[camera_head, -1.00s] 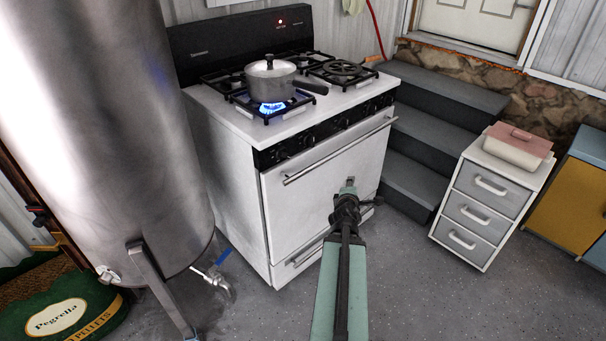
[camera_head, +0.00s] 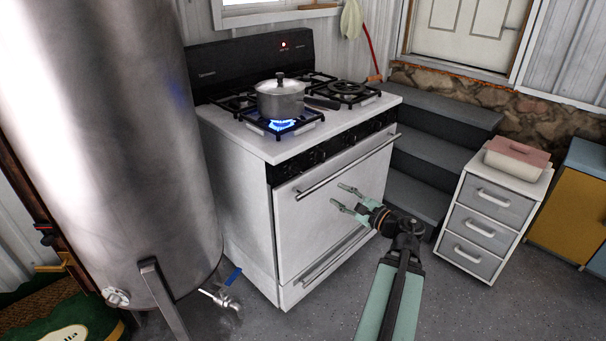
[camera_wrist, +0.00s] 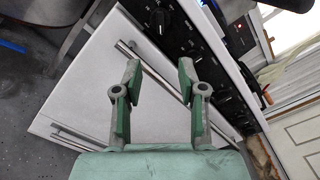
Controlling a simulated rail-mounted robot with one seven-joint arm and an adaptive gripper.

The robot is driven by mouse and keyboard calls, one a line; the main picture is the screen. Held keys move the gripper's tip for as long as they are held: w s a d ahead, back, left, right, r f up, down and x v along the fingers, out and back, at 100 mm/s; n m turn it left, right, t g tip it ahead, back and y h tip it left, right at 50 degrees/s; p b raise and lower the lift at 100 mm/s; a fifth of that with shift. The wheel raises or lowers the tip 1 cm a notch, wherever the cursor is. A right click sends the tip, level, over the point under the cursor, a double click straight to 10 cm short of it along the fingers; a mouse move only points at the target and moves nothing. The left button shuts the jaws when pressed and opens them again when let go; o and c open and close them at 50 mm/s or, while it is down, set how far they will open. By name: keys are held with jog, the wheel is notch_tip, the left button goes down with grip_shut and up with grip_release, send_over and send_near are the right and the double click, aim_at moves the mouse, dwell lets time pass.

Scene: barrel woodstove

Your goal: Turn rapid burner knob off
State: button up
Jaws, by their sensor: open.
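The white stove (camera_head: 240,150) has a black front panel with several black knobs (camera_head: 318,156). The front-left burner burns with a blue flame (camera_head: 281,124) under a grey lidded pot (camera_head: 280,98). Which knob is the rapid burner's cannot be read. My gripper (camera_head: 339,196) is open and empty in front of the oven door, below the knob panel. In the wrist view, the spread green fingers (camera_wrist: 159,67) point toward the oven handle and panel. A large black knob (camera_wrist: 161,18) with a white mark lies beyond the fingertips, apart from them.
The oven door handle (camera_head: 345,168) sticks out below the knobs. A large metal tank (camera_head: 120,130) stands left of the stove. Dark steps (camera_head: 430,155) and a white drawer unit (camera_head: 480,215) stand to the right. The floor in front of the stove is open.

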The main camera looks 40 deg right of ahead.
aim_at(300, 172)
jog(key=w, duration=0.5)
jog(key=w+a+p, duration=0.1)
jog(key=w, duration=1)
jog(key=shift+w+a+p, duration=0.15)
jog(key=shift+w+p, duration=0.15)
jog(key=shift+w, duration=0.05)
jog(key=shift+c, duration=0.3)
grip_shut()
